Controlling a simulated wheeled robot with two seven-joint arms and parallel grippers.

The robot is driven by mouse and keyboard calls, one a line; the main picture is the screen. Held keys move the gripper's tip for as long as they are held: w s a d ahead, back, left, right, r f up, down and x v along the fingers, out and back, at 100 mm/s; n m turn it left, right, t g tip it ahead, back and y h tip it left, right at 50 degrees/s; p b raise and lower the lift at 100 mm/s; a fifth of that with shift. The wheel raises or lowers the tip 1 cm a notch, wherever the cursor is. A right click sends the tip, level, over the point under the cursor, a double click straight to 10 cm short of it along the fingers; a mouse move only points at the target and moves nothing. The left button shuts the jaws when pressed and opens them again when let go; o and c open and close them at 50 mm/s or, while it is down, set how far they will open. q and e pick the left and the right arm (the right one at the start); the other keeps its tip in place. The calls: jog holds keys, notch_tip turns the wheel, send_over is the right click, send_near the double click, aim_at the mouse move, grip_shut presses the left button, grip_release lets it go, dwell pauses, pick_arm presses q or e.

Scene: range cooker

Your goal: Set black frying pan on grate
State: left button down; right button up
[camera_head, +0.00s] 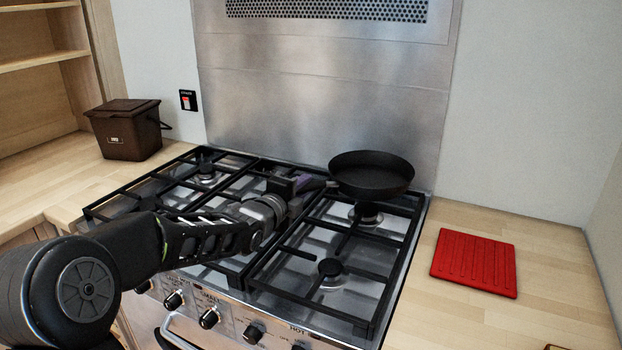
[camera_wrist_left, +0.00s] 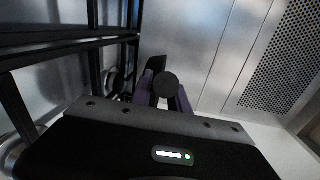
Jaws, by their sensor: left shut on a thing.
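The black frying pan (camera_head: 371,172) is at the back right of the range cooker, over the rear right burner (camera_head: 366,213). It looks level, and I cannot tell whether its base touches the grate (camera_head: 340,243) or hangs just above it. My left gripper (camera_head: 318,184) reaches in from the left and is shut on the pan's handle. In the left wrist view the round dark handle end (camera_wrist_left: 166,85) sits between the purple fingers (camera_wrist_left: 163,101). My right gripper is not in view.
A red ribbed mat (camera_head: 474,262) lies on the wooden counter at the right. A brown lidded bin (camera_head: 127,130) stands on the left counter. A steel backsplash (camera_head: 320,110) rises close behind the pan. The front right burner (camera_head: 331,268) is bare.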

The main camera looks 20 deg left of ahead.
pick_arm(q)
jog(key=shift+s+r, duration=0.2)
jog(key=shift+r, duration=0.15)
jog(key=shift+f, duration=0.1)
jog(key=shift+f, duration=0.15)
jog(key=shift+f+b, duration=0.3)
jog(key=shift+f, duration=0.5)
jog(key=shift+f+b, duration=1.5)
jog(key=shift+f, duration=0.5)
jog(key=shift+f+b, duration=0.45)
jog(key=shift+b, duration=0.15)
jog(key=shift+f+b, duration=0.2)
jog(key=shift+b, duration=0.4)
